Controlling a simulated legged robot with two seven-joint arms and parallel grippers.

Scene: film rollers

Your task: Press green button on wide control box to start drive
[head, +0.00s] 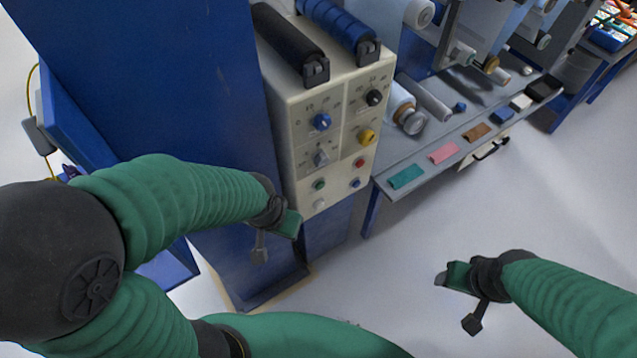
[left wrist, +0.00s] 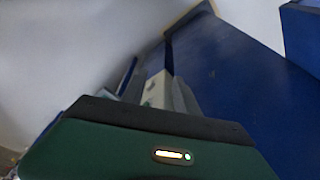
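The wide beige control box (head: 335,135) stands on a blue base in the head view, with several knobs and buttons on its front. The green button (head: 319,184) is in its lower left, above a white button (head: 319,204). A red button (head: 359,162) and a blue button (head: 355,183) are to its right. My left gripper (head: 291,224) is just below and left of the box's lower corner. My right gripper (head: 446,278) is over the floor, away from the box. Finger openings are unclear. The left wrist view shows the box (left wrist: 157,90) partly hidden behind my green gripper body.
A tall blue panel (head: 190,90) stands directly left of the box. A grey shelf (head: 420,160) to the right holds coloured swatches, with rollers above. Two rollers, black (head: 287,40) and blue (head: 340,25), lie atop the box. The floor (head: 400,250) between my grippers is clear.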

